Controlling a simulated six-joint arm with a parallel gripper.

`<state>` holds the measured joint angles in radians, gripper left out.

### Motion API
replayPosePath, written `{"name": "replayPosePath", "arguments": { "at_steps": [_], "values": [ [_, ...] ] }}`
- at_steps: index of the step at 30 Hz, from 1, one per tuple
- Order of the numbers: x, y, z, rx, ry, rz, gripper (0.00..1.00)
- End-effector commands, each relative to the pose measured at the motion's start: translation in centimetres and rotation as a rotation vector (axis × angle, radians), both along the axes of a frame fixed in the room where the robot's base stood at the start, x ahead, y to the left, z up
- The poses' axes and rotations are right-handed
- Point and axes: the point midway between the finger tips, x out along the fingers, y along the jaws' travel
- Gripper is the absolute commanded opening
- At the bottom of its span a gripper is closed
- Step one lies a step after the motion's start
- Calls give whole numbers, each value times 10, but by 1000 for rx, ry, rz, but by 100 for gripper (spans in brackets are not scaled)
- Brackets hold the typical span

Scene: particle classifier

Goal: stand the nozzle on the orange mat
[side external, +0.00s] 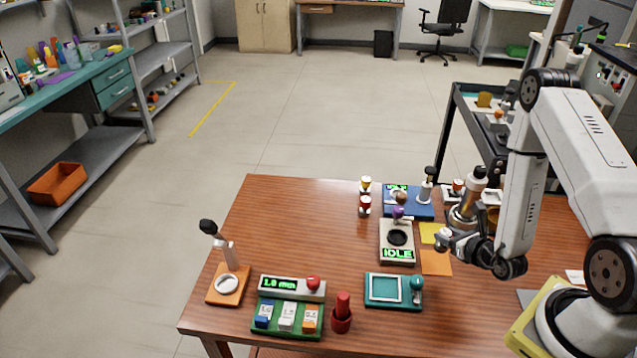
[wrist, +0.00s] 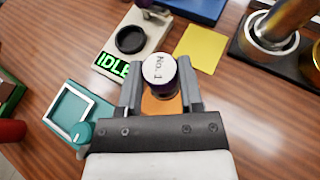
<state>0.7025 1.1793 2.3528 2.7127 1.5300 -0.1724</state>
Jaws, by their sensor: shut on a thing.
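My gripper (wrist: 160,88) is shut on the nozzle (wrist: 159,70), a short cylinder with a pale top marked "No. 1" and a dark side. In the side view my gripper (side external: 447,240) holds it over the table, near the line between the yellow and orange mats. The orange mat (side external: 436,264) lies flat. In the wrist view it shows partly between the fingers (wrist: 152,106), mostly hidden by the nozzle and gripper. The nozzle's lower end is hidden, so I cannot tell its exact height above the mat.
A yellow mat (side external: 431,232) lies behind the orange one. Left stands a beige device (side external: 397,240) reading IDLE. A teal device (side external: 393,291) with a knob is in front. A blue stand (side external: 421,209) is at the back. Metal cylinders (side external: 465,212) stand close behind my gripper.

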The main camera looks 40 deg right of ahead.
Motion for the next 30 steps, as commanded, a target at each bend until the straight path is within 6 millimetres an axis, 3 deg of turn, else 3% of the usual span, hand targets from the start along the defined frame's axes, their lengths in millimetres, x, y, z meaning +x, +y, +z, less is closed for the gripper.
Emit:
{"name": "replayPosePath", "arguments": {
  "at_steps": [6, 17, 30],
  "values": [
    [0, 0, -15, 1, 0, 0, 0],
    [0, 0, -21, 0, -1, 0, 0],
    [0, 0, -52, 0, 0, 0, 0]
  ]
}}
